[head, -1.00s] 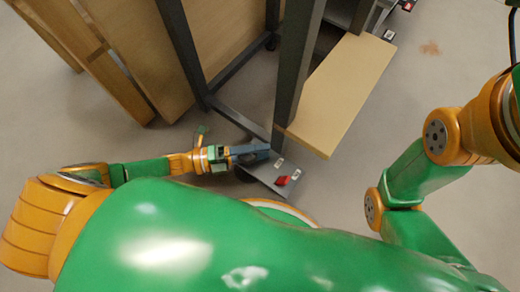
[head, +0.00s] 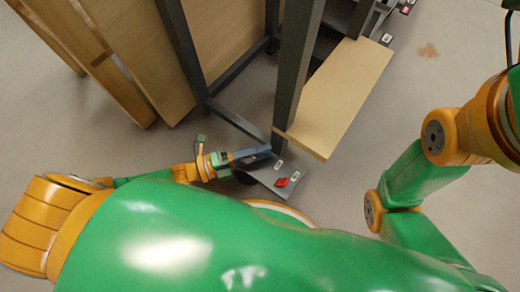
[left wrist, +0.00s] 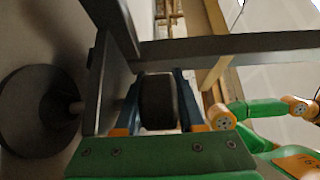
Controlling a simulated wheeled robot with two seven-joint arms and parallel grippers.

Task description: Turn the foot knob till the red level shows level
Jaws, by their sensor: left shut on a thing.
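The red level (head: 282,182) sits on a grey plate (head: 262,189) at the foot of the bench's front leg in the head view. It is too small to read. My left gripper (head: 264,152) reaches in low from the left beside that leg. In the left wrist view the dark round foot knob (left wrist: 158,101) lies between the two blue fingers of my left gripper (left wrist: 160,110), which is shut on it. The knob is largely hidden in the head view. My right arm shows at the right, but its gripper is out of view.
The dark bench leg (head: 294,80) rises close to my left gripper. A wooden board (head: 335,100) juts out to its right. A dark disc on a stem (left wrist: 32,108) is at the left in the wrist view. Open floor lies to the right.

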